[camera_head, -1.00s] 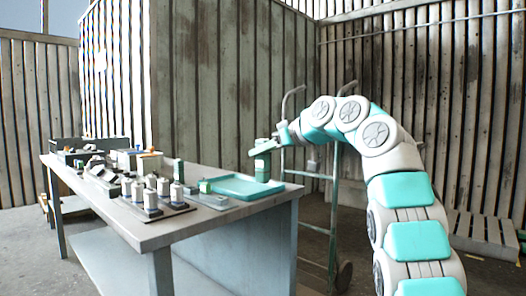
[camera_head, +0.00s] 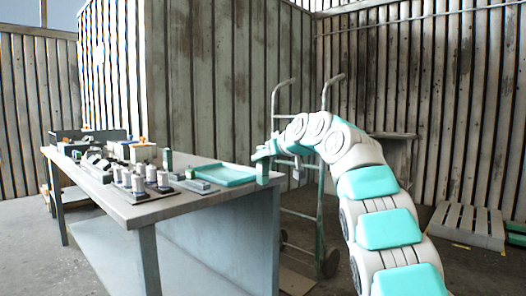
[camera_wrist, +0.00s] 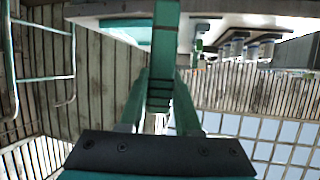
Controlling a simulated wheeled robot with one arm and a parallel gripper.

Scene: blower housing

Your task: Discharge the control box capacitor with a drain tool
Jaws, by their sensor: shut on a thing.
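My gripper (camera_head: 266,151) is shut on a green, upright, block-like tool (camera_head: 262,172), which I take to be the drain tool. The tool hangs in front of the table's right end, next to a teal tray (camera_head: 225,175). In the wrist view the green tool (camera_wrist: 165,40) sits between the two fingers. Several pale cylinders on dark bases (camera_head: 150,176) stand on the table; they look like capacitors. A box-like unit with orange on it (camera_head: 135,150) stands farther back. I cannot tell which part is the control box capacitor.
The grey table (camera_head: 150,209) holds many small parts at its left and middle. A green hand trolley (camera_head: 320,200) stands behind my arm, near the tool. A pallet (camera_head: 465,225) lies at the right by the corrugated wall. The floor in front of the table is clear.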

